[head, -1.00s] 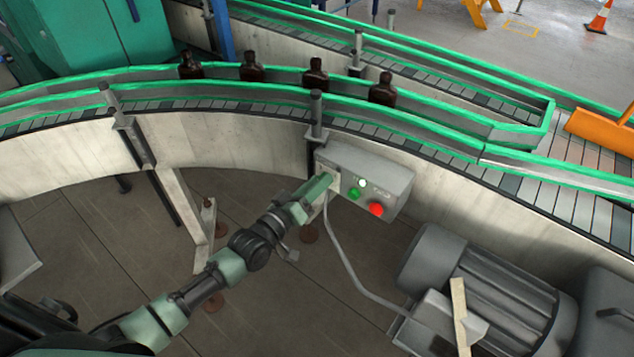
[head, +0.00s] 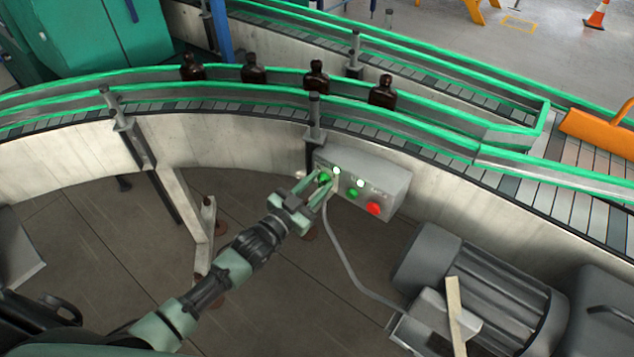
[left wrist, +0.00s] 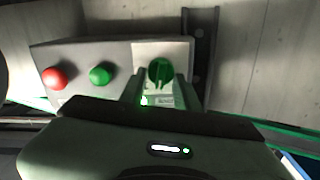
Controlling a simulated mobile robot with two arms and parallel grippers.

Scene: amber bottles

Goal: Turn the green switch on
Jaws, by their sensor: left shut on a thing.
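The green switch (head: 325,179) is a round knob at the left end of a grey control box (head: 385,170) on the conveyor's side wall. My left gripper (head: 322,184) reaches it from below left, with one finger on either side, shut on the knob. In the left wrist view the green switch (left wrist: 160,70) shows a raised grip ridge, roughly upright in the picture, between the fingertips of my left gripper (left wrist: 160,88). A lit white lamp (head: 337,171) sits just beside the switch. My right gripper is not in view.
The box also carries a green button (head: 353,194), a red button (head: 373,208) and a second lit lamp (head: 360,183). Several amber bottles (head: 317,75) stand on the curved conveyor above. A grey motor (head: 480,285) is at lower right.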

